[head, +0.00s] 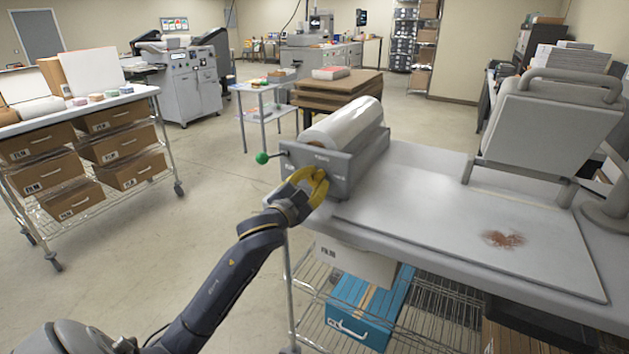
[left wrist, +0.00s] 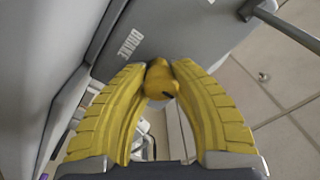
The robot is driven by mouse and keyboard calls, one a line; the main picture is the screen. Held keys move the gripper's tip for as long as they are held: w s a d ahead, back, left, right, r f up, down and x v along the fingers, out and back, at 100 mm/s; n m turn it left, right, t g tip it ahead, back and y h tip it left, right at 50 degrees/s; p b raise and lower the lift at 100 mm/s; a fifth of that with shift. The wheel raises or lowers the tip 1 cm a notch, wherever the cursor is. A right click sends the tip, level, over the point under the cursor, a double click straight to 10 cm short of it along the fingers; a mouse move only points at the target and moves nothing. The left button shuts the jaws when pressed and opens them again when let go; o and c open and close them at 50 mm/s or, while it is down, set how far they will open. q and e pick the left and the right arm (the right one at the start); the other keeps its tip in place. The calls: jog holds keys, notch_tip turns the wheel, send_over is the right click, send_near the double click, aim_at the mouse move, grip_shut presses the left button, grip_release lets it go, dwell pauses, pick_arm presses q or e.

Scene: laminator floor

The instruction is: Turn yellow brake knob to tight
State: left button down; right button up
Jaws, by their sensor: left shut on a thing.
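The yellow brake knob (left wrist: 160,80) sits between the yellow fingertips of my left gripper (left wrist: 161,78) in the left wrist view. The gripper is shut on it, with a fingertip on each side. The word BRAKE is printed on the grey panel (left wrist: 130,43) beside the knob. In the head view my left gripper (head: 313,184) is at the front left face of the grey film roll holder (head: 345,168), and its yellow fingers hide most of the knob there. The knob's tight mark cannot be made out. My right gripper is not in view.
A white film roll (head: 343,124) lies in the holder. The table (head: 420,165) carries a flat board with a brown stain (head: 503,239). Open floor lies to the left.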

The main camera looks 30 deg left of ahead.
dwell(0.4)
pick_arm(q)
jog(key=c, duration=1)
grip_release()
jog(key=s, duration=0.7)
jog(key=shift+s+d+f, duration=0.2)
jog(key=shift+s, duration=0.05)
